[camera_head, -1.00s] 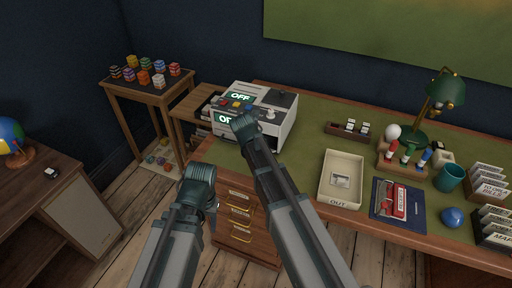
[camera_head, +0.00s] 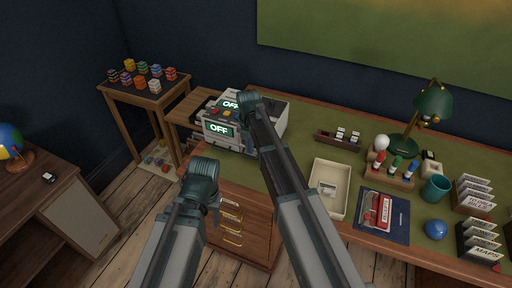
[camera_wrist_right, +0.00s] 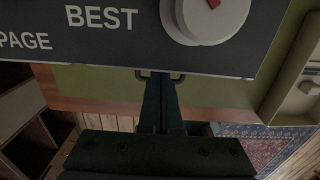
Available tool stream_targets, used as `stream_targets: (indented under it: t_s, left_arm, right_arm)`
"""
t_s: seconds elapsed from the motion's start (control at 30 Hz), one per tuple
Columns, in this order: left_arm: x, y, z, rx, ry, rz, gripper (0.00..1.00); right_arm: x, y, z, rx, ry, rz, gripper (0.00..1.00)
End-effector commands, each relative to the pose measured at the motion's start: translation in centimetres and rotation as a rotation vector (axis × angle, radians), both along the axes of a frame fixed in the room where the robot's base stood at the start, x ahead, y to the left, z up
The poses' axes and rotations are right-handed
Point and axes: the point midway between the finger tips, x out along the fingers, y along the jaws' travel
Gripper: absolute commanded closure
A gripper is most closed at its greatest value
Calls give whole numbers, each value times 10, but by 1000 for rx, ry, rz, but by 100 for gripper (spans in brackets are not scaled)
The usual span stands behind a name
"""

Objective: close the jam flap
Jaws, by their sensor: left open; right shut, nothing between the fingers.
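The white copier-like machine (camera_head: 276,118) stands at the left end of the green-topped desk. Two lit OFF displays show on it, one on its top and one on its front (camera_head: 218,129). My right arm crosses in front of it and hides part of its front and top; I cannot make out the jam flap's position. In the right wrist view, my right gripper (camera_wrist_right: 158,80) is shut and empty, close to a dark panel (camera_wrist_right: 120,45) lettered BEST with a white knob (camera_wrist_right: 205,18). My left gripper (camera_head: 203,170) is in front of the desk's left end, apart from the machine; its fingers are hidden.
On the desk are an OUT tray (camera_head: 330,188), a blue folder with a red item (camera_head: 383,213), a green lamp (camera_head: 433,103) and a teal cup (camera_head: 436,188). A side table (camera_head: 145,90) with colored stacks stands left.

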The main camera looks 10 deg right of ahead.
Motion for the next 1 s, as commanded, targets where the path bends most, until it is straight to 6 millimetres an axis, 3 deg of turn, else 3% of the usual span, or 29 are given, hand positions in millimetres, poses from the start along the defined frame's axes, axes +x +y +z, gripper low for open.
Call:
stream_targets:
  t_s: [0.5,1.0]
  left_arm:
    - [0,0,6,0,0,0,50]
    - [0,0,6,0,0,0,50]
  right_arm:
    - [14,-7,6,2,3,-1,100]
    - [17,-10,6,2,2,0,100]
